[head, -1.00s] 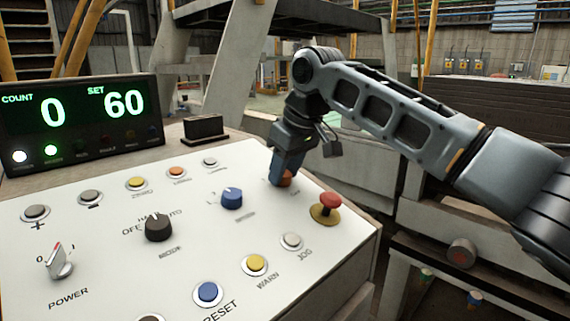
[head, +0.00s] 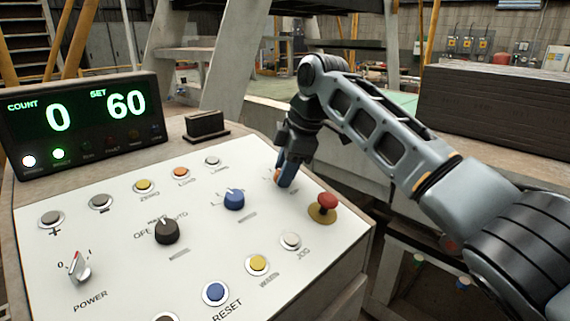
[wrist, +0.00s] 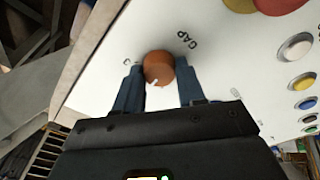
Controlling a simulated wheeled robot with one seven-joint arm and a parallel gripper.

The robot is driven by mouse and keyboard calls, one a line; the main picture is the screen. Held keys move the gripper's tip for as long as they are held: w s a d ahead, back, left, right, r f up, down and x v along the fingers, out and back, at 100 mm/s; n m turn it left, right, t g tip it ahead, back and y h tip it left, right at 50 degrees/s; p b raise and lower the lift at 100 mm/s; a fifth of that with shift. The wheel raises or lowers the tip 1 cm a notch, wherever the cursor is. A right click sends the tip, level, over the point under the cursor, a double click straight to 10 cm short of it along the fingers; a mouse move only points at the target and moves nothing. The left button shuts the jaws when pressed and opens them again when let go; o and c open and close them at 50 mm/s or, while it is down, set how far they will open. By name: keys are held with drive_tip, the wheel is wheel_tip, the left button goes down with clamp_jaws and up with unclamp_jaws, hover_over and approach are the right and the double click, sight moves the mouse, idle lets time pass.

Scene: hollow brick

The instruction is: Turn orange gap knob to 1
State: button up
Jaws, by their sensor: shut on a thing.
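The orange gap knob (wrist: 158,68) sits on the white panel beside the printed word GAP in the wrist view. A white pointer mark shows on its lower edge. My gripper (wrist: 160,85) is shut on the knob, with one blue finger on each side of it. In the head view my gripper (head: 287,172) stands at the panel's far right part. Only a sliver of the orange knob (head: 277,176) shows there beside the fingers. The scale numbers around the knob are too small or hidden to read.
The red mushroom button (head: 326,202) on its yellow base is close to my gripper on the right. A blue knob (head: 234,199) is to the left. A black knob (head: 167,231), the power switch (head: 79,268) and several push buttons fill the panel. The display (head: 82,124) reads 0 and 60.

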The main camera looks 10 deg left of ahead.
drive_tip(key=n, duration=0.4)
drive_tip(key=shift+n, duration=0.3)
drive_tip(key=shift+n+g, duration=0.4)
drive_tip(key=shift+n, duration=1.3)
drive_tip(key=o, duration=1)
drive_tip(key=shift+o, duration=0.2)
drive_tip(key=shift+r, duration=0.1)
drive_tip(key=b+v, duration=0.1)
drive_tip(key=v, duration=0.6)
drive_tip(key=shift+r, duration=0.3)
